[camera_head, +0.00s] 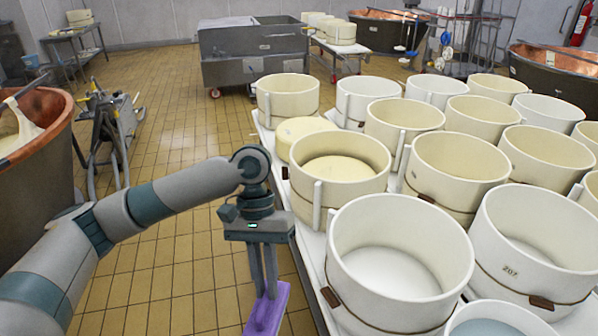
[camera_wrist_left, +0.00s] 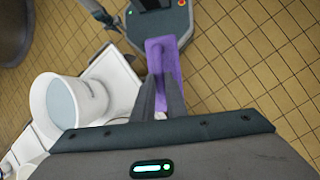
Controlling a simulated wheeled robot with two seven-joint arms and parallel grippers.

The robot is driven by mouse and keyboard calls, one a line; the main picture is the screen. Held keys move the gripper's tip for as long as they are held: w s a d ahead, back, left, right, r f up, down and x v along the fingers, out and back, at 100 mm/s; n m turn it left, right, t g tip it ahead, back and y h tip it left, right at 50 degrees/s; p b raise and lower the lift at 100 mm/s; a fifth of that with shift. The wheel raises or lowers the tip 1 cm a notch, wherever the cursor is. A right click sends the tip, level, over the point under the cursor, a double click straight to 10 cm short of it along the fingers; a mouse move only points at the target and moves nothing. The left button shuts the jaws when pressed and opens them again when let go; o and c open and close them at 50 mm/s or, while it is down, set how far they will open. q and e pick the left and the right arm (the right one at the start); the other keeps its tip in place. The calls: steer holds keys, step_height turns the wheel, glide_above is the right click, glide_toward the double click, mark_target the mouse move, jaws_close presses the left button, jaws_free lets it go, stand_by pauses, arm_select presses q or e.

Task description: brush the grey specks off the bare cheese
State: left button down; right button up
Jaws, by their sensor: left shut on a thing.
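My left gripper (camera_head: 268,272) points down beside the table's left edge and is shut on a purple brush (camera_head: 266,312). The brush also shows in the left wrist view (camera_wrist_left: 163,62), held between the fingers over the tiled floor. The bare cheese (camera_head: 297,130), a pale yellow wheel without a mould, sits near the left edge of the table, farther back than the gripper and partly hidden by a mould. I cannot make out any grey specks on it.
The white table (camera_head: 313,262) is crowded with cream moulds; one (camera_head: 340,190) holds a cheese, and a large empty-looking one (camera_head: 399,262) stands in front. A copper vat (camera_head: 38,140) stands at left. The tiled floor (camera_head: 180,130) left of the table is partly clear.

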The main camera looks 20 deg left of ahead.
arm_select(q)
steer(key=w+a+f+x, duration=0.1)
steer(key=a+x, duration=0.1)
steer(key=x, duration=1.1)
steer(key=shift+a+f, duration=0.15)
steer(key=shift+a, duration=0.15)
steer(key=shift+w, duration=0.1)
